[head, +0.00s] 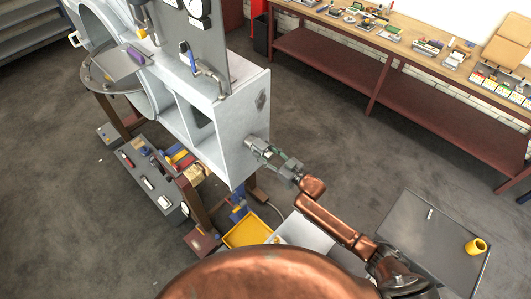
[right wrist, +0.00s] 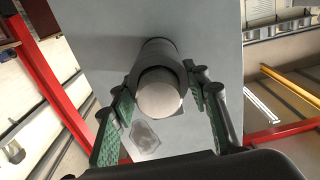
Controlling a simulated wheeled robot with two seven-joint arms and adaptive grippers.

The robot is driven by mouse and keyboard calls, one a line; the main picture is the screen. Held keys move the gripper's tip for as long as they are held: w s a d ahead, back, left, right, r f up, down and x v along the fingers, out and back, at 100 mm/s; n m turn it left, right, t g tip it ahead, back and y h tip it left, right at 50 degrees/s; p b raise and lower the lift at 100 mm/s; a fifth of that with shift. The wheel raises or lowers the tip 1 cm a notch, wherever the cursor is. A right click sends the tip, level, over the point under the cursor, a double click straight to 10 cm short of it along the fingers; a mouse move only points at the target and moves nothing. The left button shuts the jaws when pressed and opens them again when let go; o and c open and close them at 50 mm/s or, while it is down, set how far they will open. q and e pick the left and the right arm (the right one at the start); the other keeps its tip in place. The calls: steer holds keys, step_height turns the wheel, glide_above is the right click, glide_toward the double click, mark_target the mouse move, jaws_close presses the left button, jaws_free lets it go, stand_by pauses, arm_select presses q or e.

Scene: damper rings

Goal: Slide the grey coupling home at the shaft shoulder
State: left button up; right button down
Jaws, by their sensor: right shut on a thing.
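The grey coupling (right wrist: 156,52) is a dark cylinder around the shaft (right wrist: 160,98), whose pale round end shows in the right wrist view. The shaft sticks out from the flat side of a light grey housing (head: 240,150). My right gripper (head: 262,146) is at that side, its green-padded fingers on either side of the coupling. In the right wrist view the right gripper (right wrist: 160,70) is shut on the coupling. The shaft shoulder is hidden behind the coupling, so I cannot tell whether they touch. My left gripper is not in view.
A yellow tray (head: 248,232) and a parts-laden grey shelf (head: 160,190) sit low below the housing. A dark side table (head: 420,235) with a yellow cup (head: 475,246) stands at the right. A long workbench (head: 400,45) is at the back. Open floor lies between.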

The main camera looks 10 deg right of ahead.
steer(key=shift+w+a+r, duration=0.15)
steer(key=shift+w+a, duration=0.05)
steer(key=shift+w, duration=0.05)
stand_by(0.8)
steer(key=c, duration=1)
jaws_free()
steer(key=shift+s+d+f, duration=0.2)
steer(key=shift+f, duration=0.05)
steer(key=v, duration=1.1)
steer(key=shift+s+d+r, duration=0.15)
steer(key=shift+s+d, duration=0.05)
steer(key=shift+s, duration=0.05)
